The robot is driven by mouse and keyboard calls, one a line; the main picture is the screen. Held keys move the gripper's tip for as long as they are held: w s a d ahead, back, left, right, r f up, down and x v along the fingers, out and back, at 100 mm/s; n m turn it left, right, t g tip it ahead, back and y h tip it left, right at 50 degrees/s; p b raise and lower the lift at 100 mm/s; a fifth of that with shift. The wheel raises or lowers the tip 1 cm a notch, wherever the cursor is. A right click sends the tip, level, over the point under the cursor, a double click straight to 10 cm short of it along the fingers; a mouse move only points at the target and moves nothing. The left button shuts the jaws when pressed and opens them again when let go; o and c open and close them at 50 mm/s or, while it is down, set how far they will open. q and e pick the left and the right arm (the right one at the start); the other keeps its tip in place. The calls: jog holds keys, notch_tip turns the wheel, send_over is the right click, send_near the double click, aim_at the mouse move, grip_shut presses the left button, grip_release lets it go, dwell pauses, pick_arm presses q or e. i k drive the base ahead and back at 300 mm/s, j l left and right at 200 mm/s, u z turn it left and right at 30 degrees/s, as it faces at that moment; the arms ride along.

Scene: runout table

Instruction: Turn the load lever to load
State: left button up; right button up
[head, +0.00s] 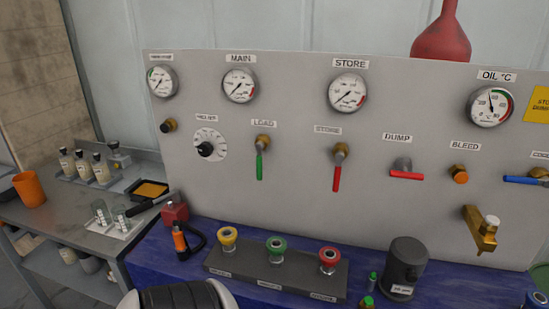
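The load lever (260,166) is a green handle on a brass valve, below the LOAD label on the grey panel (300,192). The handle hangs straight down. The STORE lever (337,179), with a red handle, also hangs down to its right. The red DUMP lever (406,175) lies horizontal farther right.
Gauges line the panel's top, with a dial (206,149) left of the load lever. Below stand a dark block (240,275) with yellow, green and red fittings and a dark canister (405,262). A side table (70,220) holds bottles and an orange cup (29,190). Space before the lever is clear.

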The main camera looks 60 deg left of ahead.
aim_at(259, 146)
jog(key=u, duration=2.1)
jog(key=k+j, duration=0.05)
